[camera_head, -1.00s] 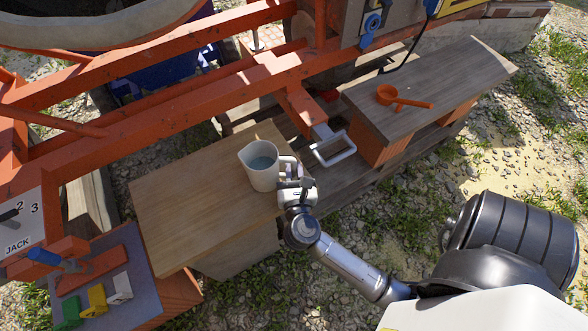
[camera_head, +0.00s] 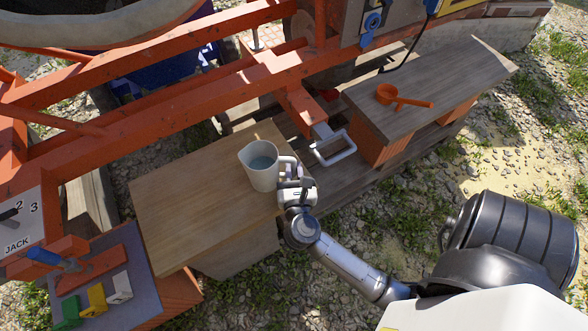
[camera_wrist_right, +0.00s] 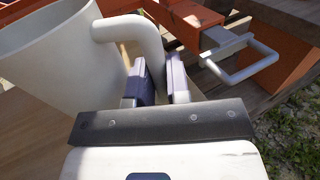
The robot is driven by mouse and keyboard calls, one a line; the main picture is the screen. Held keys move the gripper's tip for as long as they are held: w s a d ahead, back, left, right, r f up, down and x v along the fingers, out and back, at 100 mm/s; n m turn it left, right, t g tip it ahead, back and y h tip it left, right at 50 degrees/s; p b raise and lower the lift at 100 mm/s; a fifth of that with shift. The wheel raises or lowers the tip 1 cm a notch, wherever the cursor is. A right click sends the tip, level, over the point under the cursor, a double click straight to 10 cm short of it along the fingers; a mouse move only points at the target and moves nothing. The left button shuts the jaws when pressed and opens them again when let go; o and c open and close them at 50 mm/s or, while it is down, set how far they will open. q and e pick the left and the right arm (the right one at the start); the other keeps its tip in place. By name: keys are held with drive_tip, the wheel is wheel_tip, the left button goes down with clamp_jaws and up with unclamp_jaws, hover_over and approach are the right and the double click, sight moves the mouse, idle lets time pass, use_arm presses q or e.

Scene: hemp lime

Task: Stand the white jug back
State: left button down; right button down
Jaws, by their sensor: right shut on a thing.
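The white jug (camera_head: 262,180) stands upright near the right edge of the wooden tabletop, with clear bluish liquid inside. Its spout points to the upper left and its handle to the right. In the right wrist view the jug (camera_wrist_right: 45,65) fills the upper left, and its handle (camera_wrist_right: 140,25) curves down to the fingers. My right gripper (camera_head: 297,171) is shut on the handle. In the wrist view its two fingers (camera_wrist_right: 162,82) are close together at the handle, which they partly hide. My left gripper is not in view.
The wooden tabletop (camera_head: 195,215) is clear left of the jug. An orange frame (camera_head: 180,95) runs above and behind it. An orange ladle (camera_head: 390,96) rests on the far-right bench (camera_head: 440,80). Coloured blocks (camera_head: 97,300) sit lower left.

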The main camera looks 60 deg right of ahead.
drive_tip(key=shift+c, duration=2.3)
unclamp_jaws()
drive_tip(key=shift+s+a, duration=0.1)
drive_tip(key=shift+v, duration=1)
drive_tip(key=shift+b+v, duration=0.55)
drive_tip(key=shift+v, duration=1.1)
drive_tip(key=shift+s+a, duration=0.45)
drive_tip(key=shift+a, duration=0.05)
